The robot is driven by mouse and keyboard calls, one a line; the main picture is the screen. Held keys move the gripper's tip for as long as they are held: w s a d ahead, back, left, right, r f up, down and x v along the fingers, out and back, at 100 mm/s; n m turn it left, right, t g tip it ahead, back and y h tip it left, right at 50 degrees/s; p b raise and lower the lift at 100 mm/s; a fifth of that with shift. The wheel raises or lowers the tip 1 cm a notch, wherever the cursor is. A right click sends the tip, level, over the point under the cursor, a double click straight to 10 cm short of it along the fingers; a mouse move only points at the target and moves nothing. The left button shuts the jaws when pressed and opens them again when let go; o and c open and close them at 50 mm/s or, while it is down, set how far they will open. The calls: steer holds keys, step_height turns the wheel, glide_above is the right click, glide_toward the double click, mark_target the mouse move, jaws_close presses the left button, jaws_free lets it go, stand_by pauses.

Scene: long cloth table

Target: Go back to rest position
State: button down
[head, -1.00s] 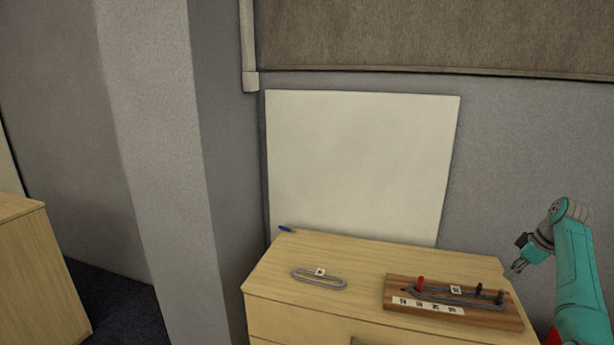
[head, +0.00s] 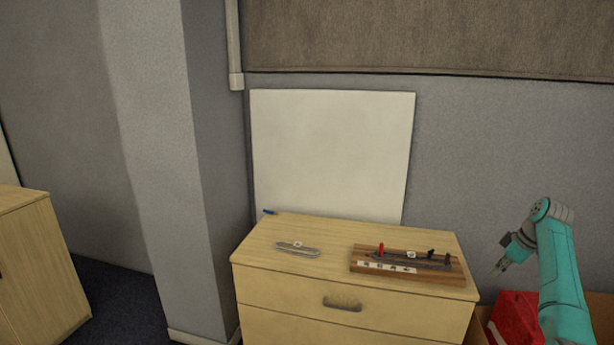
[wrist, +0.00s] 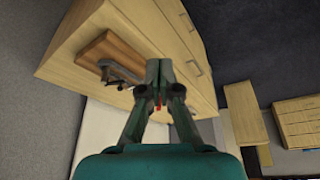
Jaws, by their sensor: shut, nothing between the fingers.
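My gripper (head: 503,264) hangs in the air to the right of the wooden drawer cabinet, at the end of my teal arm. In the wrist view my gripper (wrist: 158,72) has its fingertips together with nothing between them. A brown wooden board (head: 407,276) with a red peg, black pegs and a grey loop lies on the right of the cabinet top. In the wrist view the board (wrist: 100,47) is beyond the fingers, apart from them.
The drawer cabinet (head: 270,283) has a grey loop (head: 297,249) and a blue pen (head: 270,212) on top. A white panel (head: 330,150) leans on the wall behind. A red object (head: 516,318) stands right of the cabinet. Another cabinet (head: 40,265) is at far left, with dark floor between.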

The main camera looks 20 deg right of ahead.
steer(key=a+f+m+t+h, duration=0.1)
steer(key=a+f, duration=0.7)
steer(key=f, duration=0.5)
steer(key=a+f+m+t+h, duration=0.1)
steer(key=a+f, duration=0.7)
steer(key=f, duration=0.5)
steer(key=s+a+f+m+t+h, duration=0.1)
steer(key=s+a+f, duration=0.5)
steer(key=a, duration=0.3)
steer(key=s+a+f+m+t, duration=0.1)
steer(key=s+a+f, duration=0.5)
steer(key=a, duration=0.3)
steer(key=s+a+r+m+t, duration=0.1)
steer(key=s+a+r+t, duration=0.15)
steer(key=s+a, duration=0.65)
steer(key=s+a+r+t, duration=0.1)
steer(key=s+a+r, duration=0.3)
steer(key=s, duration=0.9)
steer(key=s+a+r+t, duration=0.2)
steer(key=s+r, duration=0.5)
steer(key=r, duration=0.4)
steer(key=s+a+r+t+y, duration=0.1)
steer(key=s+a+r, duration=0.3)
steer(key=s+r, duration=0.4)
step_height(320, 180, up, 3)
steer(key=shift+s+a+r+m+t, duration=0.1)
steer(key=shift+s+a+m+t, duration=0.2)
steer(key=shift+t, duration=0.05)
